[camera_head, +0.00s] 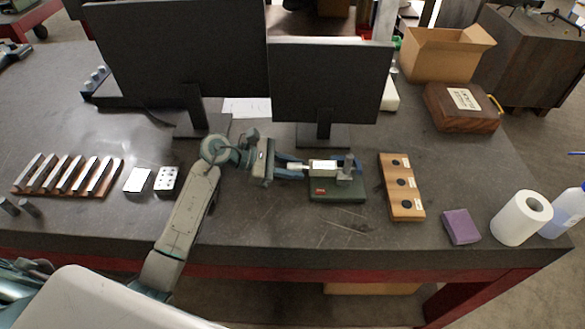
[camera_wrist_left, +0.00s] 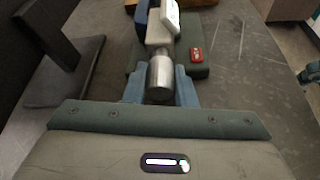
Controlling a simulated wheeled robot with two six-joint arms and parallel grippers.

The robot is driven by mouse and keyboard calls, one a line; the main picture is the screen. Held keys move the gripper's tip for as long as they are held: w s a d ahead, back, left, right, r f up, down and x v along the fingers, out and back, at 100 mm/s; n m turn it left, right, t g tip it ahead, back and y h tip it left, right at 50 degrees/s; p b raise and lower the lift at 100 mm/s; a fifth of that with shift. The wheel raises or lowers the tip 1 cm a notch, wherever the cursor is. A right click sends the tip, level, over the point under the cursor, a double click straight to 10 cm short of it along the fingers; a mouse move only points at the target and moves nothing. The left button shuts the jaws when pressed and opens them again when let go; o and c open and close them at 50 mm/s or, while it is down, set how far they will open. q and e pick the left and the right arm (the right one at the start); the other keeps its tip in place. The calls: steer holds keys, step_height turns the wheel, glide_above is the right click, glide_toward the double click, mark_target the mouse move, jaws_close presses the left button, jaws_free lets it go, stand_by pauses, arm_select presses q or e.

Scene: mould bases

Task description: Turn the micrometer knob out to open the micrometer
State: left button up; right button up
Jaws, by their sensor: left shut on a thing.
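The micrometer (camera_head: 323,166), with its white display, is held level in a stand on a dark green base (camera_head: 337,192). Its display (camera_wrist_left: 168,16) also shows at the top of the left wrist view. My left gripper (camera_head: 299,167) comes in from the left and is shut on the micrometer knob. In the left wrist view the knob (camera_wrist_left: 160,76) is a silver cylinder, with my blue-grey fingers on both sides of it. The gap between the measuring faces is too small to make out. My right gripper is not in view.
Two monitors (camera_head: 328,80) stand behind the micrometer. A wooden block with black round spots (camera_head: 402,188) lies to its right. A purple block (camera_head: 460,226) and a paper roll (camera_head: 521,217) are further right. The table in front of the base is clear.

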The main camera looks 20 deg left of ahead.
arm_select(q)
steer(key=shift+f, duration=0.1)
steer(key=o, duration=1)
steer(key=shift+s+a+b, duration=0.2)
steer(key=shift+a+b, duration=0.1)
steer(key=shift+a, duration=0.15)
steer(key=b+v, duration=0.3)
steer(key=v, duration=0.5)
steer(key=shift+s+a+b, duration=0.1)
steer(key=shift+a+b, duration=0.05)
steer(key=shift+b, duration=0.2)
steer(key=shift+v, duration=0.85)
